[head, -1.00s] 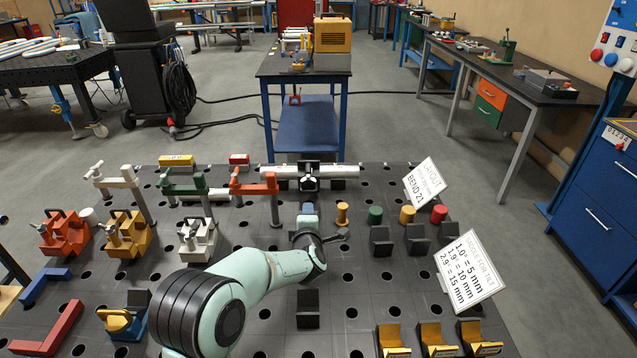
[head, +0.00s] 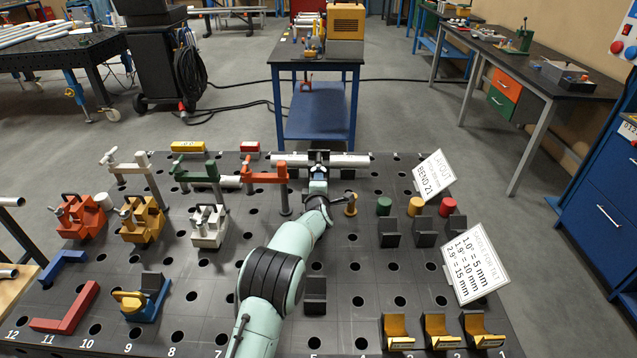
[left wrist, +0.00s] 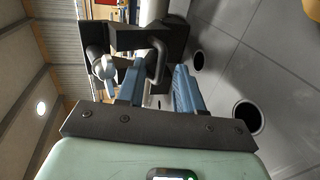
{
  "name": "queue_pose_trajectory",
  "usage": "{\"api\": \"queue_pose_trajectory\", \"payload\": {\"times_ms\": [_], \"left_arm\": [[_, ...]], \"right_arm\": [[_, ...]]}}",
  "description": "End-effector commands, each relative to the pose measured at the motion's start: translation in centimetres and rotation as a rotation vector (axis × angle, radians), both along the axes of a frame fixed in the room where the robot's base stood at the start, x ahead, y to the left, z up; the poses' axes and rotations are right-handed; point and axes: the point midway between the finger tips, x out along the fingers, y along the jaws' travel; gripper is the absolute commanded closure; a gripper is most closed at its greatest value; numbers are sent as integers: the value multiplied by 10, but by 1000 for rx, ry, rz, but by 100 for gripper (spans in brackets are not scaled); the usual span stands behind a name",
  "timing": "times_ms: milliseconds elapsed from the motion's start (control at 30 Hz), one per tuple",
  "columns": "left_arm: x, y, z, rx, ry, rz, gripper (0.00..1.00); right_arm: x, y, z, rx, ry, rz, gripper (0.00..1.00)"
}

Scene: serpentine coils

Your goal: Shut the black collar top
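The black collar (head: 319,156) stands around a pale steel pipe (head: 348,160) at the back middle of the perforated table. In the left wrist view the collar (left wrist: 125,36) shows its dark plates, a bent black handle and a bolt with a grey knob. My left gripper (head: 319,174) is right in front of the collar and hides part of it. In the wrist view its two blue fingers (left wrist: 157,88) stand apart, with the black handle just beyond and between their tips. I see no clear contact. How far the top is tilted is hard to tell. My right gripper is out of view.
Orange (head: 264,171), green (head: 196,170) and grey (head: 130,167) post clamps stand left of the collar. A short bronze-coloured post (head: 351,204) stands close right of my left wrist. Black V-blocks (head: 388,233) and two sign plates (head: 475,270) are at the right.

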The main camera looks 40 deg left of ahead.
Motion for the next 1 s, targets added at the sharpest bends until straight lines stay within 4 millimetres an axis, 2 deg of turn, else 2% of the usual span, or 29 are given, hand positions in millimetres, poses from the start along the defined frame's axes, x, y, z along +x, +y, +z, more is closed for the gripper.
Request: {"api": "queue_pose_trajectory", "payload": {"times_ms": [400,433,533,1000], "left_arm": [[5,4,-2,-1,-1,0,64],[5,4,-2,-1,-1,0,67],[5,4,-2,-1,-1,0,100],[5,4,-1,0,-2,-1,100]], "right_arm": [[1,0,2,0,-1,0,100],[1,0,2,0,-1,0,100],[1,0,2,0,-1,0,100],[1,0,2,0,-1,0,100]]}}
